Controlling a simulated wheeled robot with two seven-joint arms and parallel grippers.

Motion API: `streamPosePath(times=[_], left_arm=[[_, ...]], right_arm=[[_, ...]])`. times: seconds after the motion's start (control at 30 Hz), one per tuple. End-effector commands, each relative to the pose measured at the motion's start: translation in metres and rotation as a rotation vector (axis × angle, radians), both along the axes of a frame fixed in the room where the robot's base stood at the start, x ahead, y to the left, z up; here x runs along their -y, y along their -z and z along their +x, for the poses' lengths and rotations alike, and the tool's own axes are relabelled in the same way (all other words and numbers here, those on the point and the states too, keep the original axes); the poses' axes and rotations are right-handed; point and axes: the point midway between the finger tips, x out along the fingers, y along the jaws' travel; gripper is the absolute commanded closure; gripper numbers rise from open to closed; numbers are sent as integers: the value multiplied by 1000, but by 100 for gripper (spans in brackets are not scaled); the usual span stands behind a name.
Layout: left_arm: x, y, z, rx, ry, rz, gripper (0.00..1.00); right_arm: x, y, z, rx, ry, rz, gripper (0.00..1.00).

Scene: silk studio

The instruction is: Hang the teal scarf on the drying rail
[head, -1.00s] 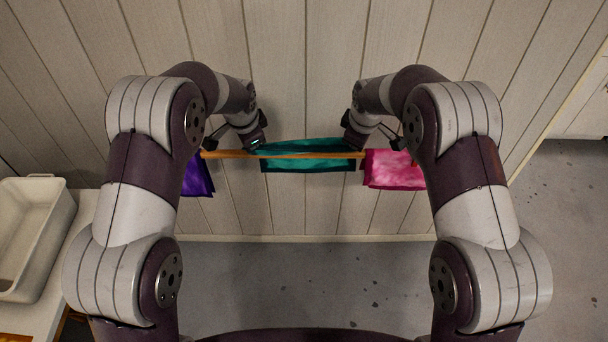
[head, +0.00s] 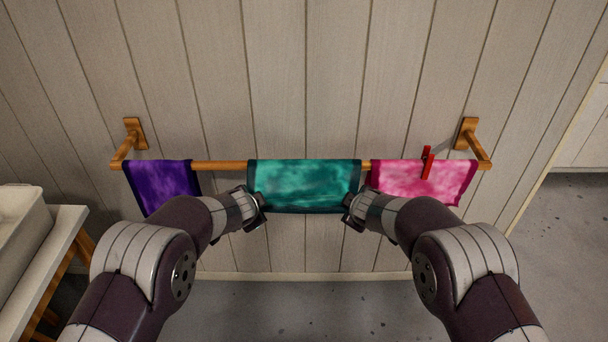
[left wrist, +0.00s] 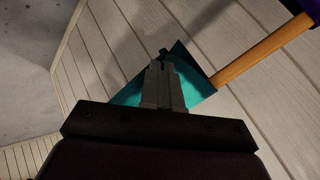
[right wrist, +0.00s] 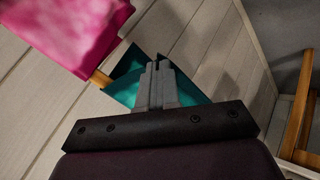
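The teal scarf (head: 304,185) with a dark border lies over the wooden drying rail (head: 222,165), its front part hanging flat between two other scarves. My left gripper (head: 260,207) is at its lower left corner. In the left wrist view the left gripper's fingers (left wrist: 162,72) are together, with teal cloth (left wrist: 196,82) around them. My right gripper (head: 349,210) is at the lower right corner. In the right wrist view its fingers (right wrist: 155,70) are also together on teal cloth (right wrist: 122,88). The part behind the rail is hidden in the head view.
A purple scarf (head: 160,182) hangs at the left of the rail and a pink scarf (head: 420,185) at the right, with a red clip (head: 428,164) on it. Wooden brackets (head: 134,132) hold the rail to the plank wall. A white bin (head: 20,225) stands on a table at left.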

Motion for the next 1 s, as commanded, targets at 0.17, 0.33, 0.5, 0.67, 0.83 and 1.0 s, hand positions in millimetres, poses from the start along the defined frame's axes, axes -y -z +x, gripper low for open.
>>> streamPosePath(times=[0.17, 0.33, 0.5, 0.67, 0.83, 1.0], left_arm=[[-1, 14, -1, 28, -7, -2, 100], [-1, 14, -1, 32, -7, -1, 100], [-1, 14, -1, 31, -7, -1, 82], [-1, 14, -2, 30, -6, -2, 57], [-1, 14, -2, 30, -6, -2, 57], [-1, 14, -2, 30, -6, -2, 57]], right_arm=[[1, 13, -1, 29, 7, 2, 100], [1, 14, -1, 32, 9, 3, 100], [1, 14, -1, 31, 7, 2, 82], [1, 14, -1, 30, 7, 3, 57], [1, 14, -1, 31, 6, 3, 57], [0, 14, -1, 31, 6, 3, 57]])
